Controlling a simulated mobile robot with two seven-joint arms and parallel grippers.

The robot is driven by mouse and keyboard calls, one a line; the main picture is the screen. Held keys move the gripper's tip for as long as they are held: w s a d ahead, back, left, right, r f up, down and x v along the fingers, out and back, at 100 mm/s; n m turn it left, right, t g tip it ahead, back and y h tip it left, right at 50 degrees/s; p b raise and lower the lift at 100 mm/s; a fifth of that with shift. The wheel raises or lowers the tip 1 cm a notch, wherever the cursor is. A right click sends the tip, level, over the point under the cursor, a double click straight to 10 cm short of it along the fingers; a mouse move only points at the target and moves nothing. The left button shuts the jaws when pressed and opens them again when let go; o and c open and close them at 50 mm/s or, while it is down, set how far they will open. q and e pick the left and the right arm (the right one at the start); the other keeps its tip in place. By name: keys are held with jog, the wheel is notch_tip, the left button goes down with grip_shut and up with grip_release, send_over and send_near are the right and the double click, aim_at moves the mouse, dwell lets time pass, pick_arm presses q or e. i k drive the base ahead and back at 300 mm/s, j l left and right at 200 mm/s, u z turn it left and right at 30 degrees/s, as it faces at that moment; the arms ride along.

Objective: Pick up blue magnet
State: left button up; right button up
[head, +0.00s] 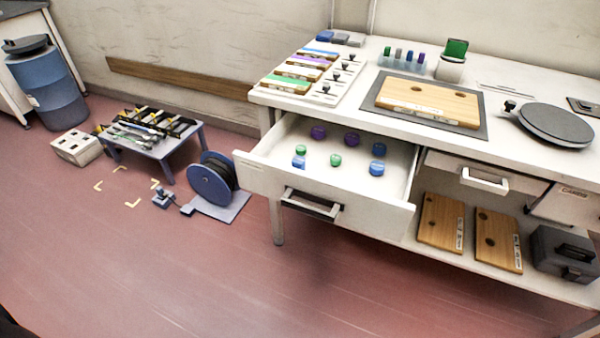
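Several small round coloured pieces, which look like magnets, stand in the open drawer (395,214) of the white workbench. A blue magnet (376,168) stands near the drawer's right side, with another blue one (378,149) just behind it. A third blue one (299,162) is at the left, close to a green piece (301,149). Another green piece (336,160) is in the middle. A purple piece (318,132) and a dark blue or violet one (351,139) are at the back. Neither of my grippers is in view.
The bench top holds a wooden board (428,101) on a dark mat and a round dark turntable (555,125). A low table (155,147) with tools and a blue reel (210,184) stand left of the bench. The red floor in front is clear.

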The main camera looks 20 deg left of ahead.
aim_at(298, 162)
jog(key=i+j, duration=0.35)
jog(key=j+z, duration=0.1)
jog(key=z, duration=0.75)
jog(key=j+z, duration=0.35)
jog(key=k+j+z, duration=0.15)
jog(key=j+z, duration=0.25)
jog(key=k+j+z, duration=0.15)
jog(key=j+z, duration=0.2)
jog(key=j, duration=0.15)
jog(key=k+j+z, duration=0.2)
jog(key=j+z, duration=0.15)
